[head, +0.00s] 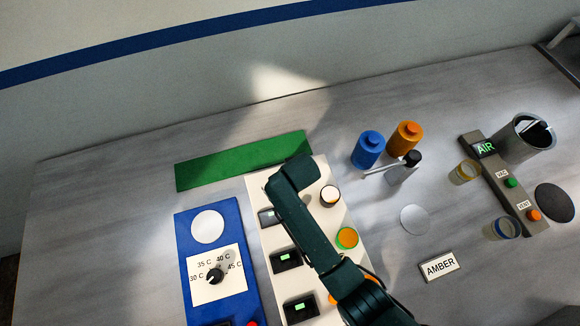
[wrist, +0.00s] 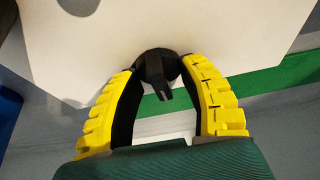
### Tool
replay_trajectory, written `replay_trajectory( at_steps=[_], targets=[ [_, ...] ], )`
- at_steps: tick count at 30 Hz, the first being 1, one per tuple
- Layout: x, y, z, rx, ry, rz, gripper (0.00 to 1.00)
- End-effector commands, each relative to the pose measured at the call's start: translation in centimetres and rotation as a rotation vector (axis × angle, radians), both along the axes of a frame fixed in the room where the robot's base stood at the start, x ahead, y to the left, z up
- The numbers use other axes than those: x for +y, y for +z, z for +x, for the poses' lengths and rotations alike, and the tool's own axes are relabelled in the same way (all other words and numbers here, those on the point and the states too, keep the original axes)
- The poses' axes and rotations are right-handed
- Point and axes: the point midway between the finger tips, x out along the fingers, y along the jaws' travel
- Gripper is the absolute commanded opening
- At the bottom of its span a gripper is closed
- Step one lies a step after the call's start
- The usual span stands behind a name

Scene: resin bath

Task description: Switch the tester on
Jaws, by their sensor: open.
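A cream panel (head: 266,238) lies under my arm, carrying several small dark displays; two of them (head: 286,260) (head: 300,309) show green. No readable label marks it as the tester. In the wrist view a black rotary switch (wrist: 158,66) stands on a pale surface (wrist: 205,25). My gripper (wrist: 161,72) is open, with its yellow fingers on either side of the switch; I cannot tell whether they touch it. My arm hides the fingers and the switch in the head view.
A green strip (head: 240,160) lies past the panel. A blue unit (head: 188,240) with a temperature dial (head: 215,276) stands to its left. Blue (head: 368,150) and orange (head: 404,138) bottles, a grey station (head: 485,165) with buttons and an AMBER sign (head: 439,266) are to the right.

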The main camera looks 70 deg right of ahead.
Motion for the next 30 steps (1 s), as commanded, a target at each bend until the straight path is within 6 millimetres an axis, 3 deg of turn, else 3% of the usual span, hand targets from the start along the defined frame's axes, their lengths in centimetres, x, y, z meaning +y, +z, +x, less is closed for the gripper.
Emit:
replay_trajectory(
  at_steps=[7,14,30],
  targets=[
    [-0.03,-0.09,0.02,0.0,0.0,0.0,0.42],
    [-0.03,-0.07,0.02,0.0,0.0,0.0,0.0],
    [0.02,-0.1,0.0,0.002,-0.029,0.001,0.0]
  ],
)
